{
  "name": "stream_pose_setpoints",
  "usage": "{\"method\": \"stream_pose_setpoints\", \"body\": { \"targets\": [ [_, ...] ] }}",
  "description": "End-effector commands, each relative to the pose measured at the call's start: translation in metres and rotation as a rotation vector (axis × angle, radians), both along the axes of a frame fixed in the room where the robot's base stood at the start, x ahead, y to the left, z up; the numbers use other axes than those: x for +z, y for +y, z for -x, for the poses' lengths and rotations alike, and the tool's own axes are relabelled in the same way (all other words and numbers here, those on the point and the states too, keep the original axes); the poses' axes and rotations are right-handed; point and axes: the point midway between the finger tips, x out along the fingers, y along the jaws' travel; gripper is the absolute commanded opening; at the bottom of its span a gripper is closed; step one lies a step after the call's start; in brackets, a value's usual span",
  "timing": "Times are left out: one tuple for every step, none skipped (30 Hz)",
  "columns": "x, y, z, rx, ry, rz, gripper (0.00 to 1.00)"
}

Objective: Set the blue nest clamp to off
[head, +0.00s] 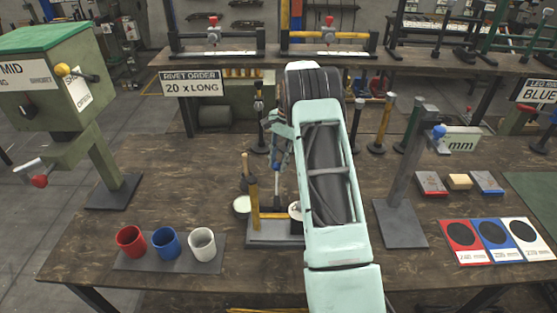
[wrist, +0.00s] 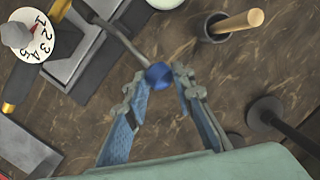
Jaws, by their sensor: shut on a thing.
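The blue nest clamp shows as a round blue knob (wrist: 159,76) at the end of a thin grey lever (wrist: 118,35) in the wrist view. The lever runs up and left toward a grey metal fixture (wrist: 75,55). My gripper (wrist: 161,82) has its two fingers on either side of the knob, closed on it. In the head view my gripper (head: 279,140) is over the small press base (head: 262,232), partly hidden by my own arm. The clamp's off marking cannot be seen.
A numbered dial (wrist: 28,38) is beside the fixture. A dark cup with a wooden stick (wrist: 235,24) and a dark round-based post (wrist: 266,112) stand nearby. Red, blue and white cups (head: 166,243) stand at front left. A grey post (head: 403,170) stands at right.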

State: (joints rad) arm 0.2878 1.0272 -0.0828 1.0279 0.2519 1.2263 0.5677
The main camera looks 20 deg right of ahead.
Motion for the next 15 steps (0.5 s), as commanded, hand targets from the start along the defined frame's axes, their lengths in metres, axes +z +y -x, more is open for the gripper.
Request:
{"method": "stream_pose_setpoints", "body": {
  "targets": [
    [0.0009, 0.0006, -0.0087, -0.002, -0.015, -0.001, 0.00],
    [0.0004, 0.0005, -0.0092, -0.001, -0.011, -0.003, 0.00],
    [-0.0003, 0.0005, -0.0097, -0.002, -0.006, -0.005, 0.00],
    [-0.0009, 0.0006, -0.0098, -0.001, -0.002, -0.007, 0.00],
    [-0.0017, 0.0007, -0.0099, -0.001, 0.001, -0.009, 0.00],
    [-0.0022, 0.0006, -0.0103, -0.001, 0.004, -0.010, 0.00],
    [-0.0024, 0.0006, -0.0106, 0.000, 0.006, -0.011, 0.00],
    [-0.0026, 0.0007, -0.0109, 0.000, 0.008, -0.013, 0.00],
    [-0.0030, 0.0009, -0.0107, -0.001, 0.010, -0.014, 0.00],
    [-0.0033, 0.0010, -0.0107, -0.001, 0.012, -0.015, 0.00],
    [-0.0036, 0.0011, -0.0107, 0.000, 0.013, -0.015, 0.00],
    [-0.0040, 0.0013, -0.0107, 0.000, 0.014, -0.016, 0.00],
    [-0.0042, 0.0014, -0.0108, 0.000, 0.014, -0.016, 0.00],
    [-0.0042, 0.0014, -0.0108, 0.000, 0.015, -0.017, 0.00],
    [-0.0044, 0.0016, -0.0109, 0.000, 0.015, -0.016, 0.00]
  ]
}}
